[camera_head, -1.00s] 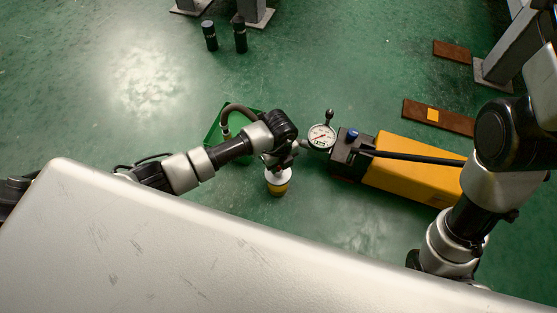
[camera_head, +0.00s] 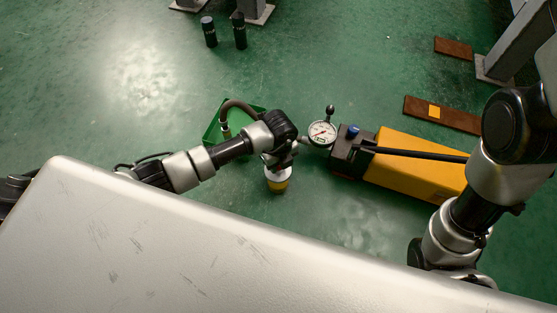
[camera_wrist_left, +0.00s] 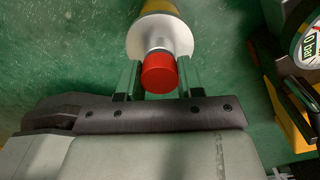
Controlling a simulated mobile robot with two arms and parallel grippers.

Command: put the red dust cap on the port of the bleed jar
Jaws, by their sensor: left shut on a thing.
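The bleed jar (camera_head: 278,185) has a yellow body and a white top and stands on the green floor in the head view. It also shows at the top of the left wrist view (camera_wrist_left: 160,8), with a white collar and a pale neck. The red dust cap (camera_wrist_left: 158,74) is between the fingers of my left gripper (camera_wrist_left: 160,80), in line with the neck. I cannot tell whether it is fully seated. In the head view my left gripper (camera_head: 278,160) is over the jar and hides its port. The right arm is at the right; its gripper is out of view.
A green tray (camera_head: 209,136) with a hose lies behind my left arm. A pressure gauge (camera_head: 322,133) and a yellow pump (camera_head: 415,168) with a black handle stand right of the jar. Two black cylinders (camera_head: 209,32) and rusty plates (camera_head: 440,114) are farther back.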

